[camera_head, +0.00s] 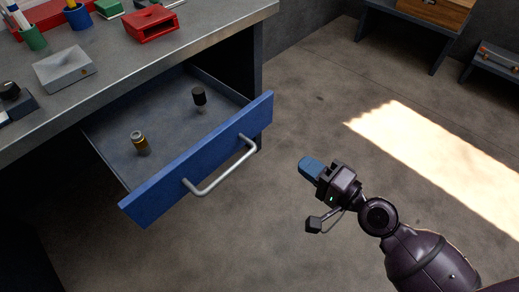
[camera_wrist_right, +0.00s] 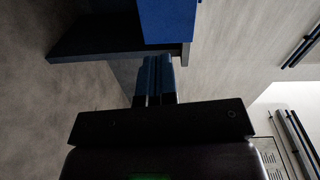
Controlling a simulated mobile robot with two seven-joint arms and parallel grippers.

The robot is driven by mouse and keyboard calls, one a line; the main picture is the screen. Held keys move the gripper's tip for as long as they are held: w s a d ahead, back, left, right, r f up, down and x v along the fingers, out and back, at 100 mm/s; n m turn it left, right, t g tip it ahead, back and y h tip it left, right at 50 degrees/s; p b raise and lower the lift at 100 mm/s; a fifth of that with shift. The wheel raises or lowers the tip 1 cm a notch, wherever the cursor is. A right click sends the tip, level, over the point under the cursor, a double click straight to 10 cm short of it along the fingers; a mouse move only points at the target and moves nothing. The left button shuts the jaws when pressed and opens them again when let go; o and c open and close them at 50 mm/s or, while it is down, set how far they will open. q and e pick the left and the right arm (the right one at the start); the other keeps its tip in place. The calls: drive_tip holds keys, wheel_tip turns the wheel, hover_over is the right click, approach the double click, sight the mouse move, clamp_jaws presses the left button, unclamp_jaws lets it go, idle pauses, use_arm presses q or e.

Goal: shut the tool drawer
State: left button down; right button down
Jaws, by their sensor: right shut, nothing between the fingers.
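The tool drawer (camera_head: 203,160) stands pulled out under the workbench in the head view, with a blue front and a silver bar handle (camera_head: 224,170). A brass-coloured cylinder (camera_head: 140,143) and a black-topped piece (camera_head: 199,97) are inside it. My right gripper (camera_head: 309,167) is shut and empty, to the right of the drawer front and apart from the handle. In the right wrist view its blue fingers (camera_wrist_right: 155,76) are together, below a blue panel (camera_wrist_right: 168,20) in the picture. My left gripper is not in view.
Open concrete floor (camera_head: 310,110) lies right of the drawer. A low bench with a wooden box (camera_head: 435,11) stands at the back right.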

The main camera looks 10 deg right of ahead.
approach(250, 128)
drive_tip(key=shift+m+y, duration=0.4)
drive_tip(key=x, duration=0.6)
drive_tip(key=shift+w+f+p, duration=0.2)
drive_tip(key=shift+f+p, duration=0.15)
drive_tip(key=shift+p, duration=0.05)
drive_tip(key=shift+w+a, duration=0.2)
drive_tip(key=shift+w, duration=0.2)
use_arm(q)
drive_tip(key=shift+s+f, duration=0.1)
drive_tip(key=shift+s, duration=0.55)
use_arm(e)
drive_tip(key=shift+w, duration=0.1)
